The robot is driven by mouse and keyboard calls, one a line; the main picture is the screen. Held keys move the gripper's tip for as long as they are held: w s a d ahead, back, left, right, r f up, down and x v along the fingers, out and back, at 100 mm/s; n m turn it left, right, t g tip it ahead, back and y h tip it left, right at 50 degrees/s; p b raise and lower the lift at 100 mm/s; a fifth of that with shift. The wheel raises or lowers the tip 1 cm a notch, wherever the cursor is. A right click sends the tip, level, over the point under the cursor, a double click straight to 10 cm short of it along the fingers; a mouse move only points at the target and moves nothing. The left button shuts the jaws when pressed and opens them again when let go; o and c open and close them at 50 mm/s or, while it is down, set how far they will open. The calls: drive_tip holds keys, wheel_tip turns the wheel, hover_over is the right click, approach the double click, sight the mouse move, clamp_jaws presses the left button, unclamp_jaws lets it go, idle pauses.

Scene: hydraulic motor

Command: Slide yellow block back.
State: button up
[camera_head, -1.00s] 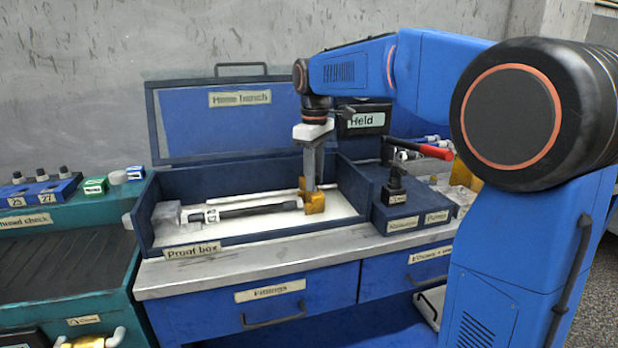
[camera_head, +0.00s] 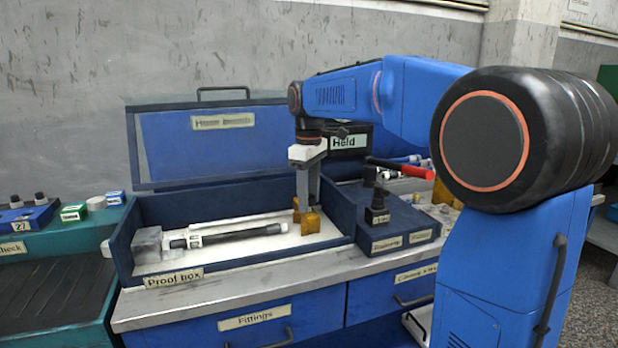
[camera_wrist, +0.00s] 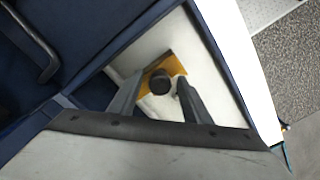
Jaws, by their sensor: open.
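The yellow block (camera_head: 311,221) stands at the right end of the white floor of the proof box (camera_head: 175,279). A second yellow part (camera_head: 296,209) shows just behind it; I cannot tell whether they are one piece. My gripper (camera_head: 308,198) points straight down with its fingers at the block. In the wrist view, the open fingers (camera_wrist: 160,98) stand on either side of a dark round end, with the yellow block (camera_wrist: 177,66) around it. Whether the fingers touch the block is unclear. A black hose (camera_head: 240,234) lies left of the block, with a gap between them.
A grey block (camera_head: 147,246) sits at the hose's left end. The box walls rise around the floor, and the raised lid (camera_head: 197,148) stands behind. The white floor is clear in front of the hose.

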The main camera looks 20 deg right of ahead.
wheel_tip(320, 180, up, 17)
idle(0.5)
wheel_tip(320, 180, down, 18)
drive_tip(key=n, duration=0.7)
drive_tip(key=shift+r, duration=0.25)
idle(0.5)
drive_tip(key=shift+d, duration=0.1)
clamp_jaws()
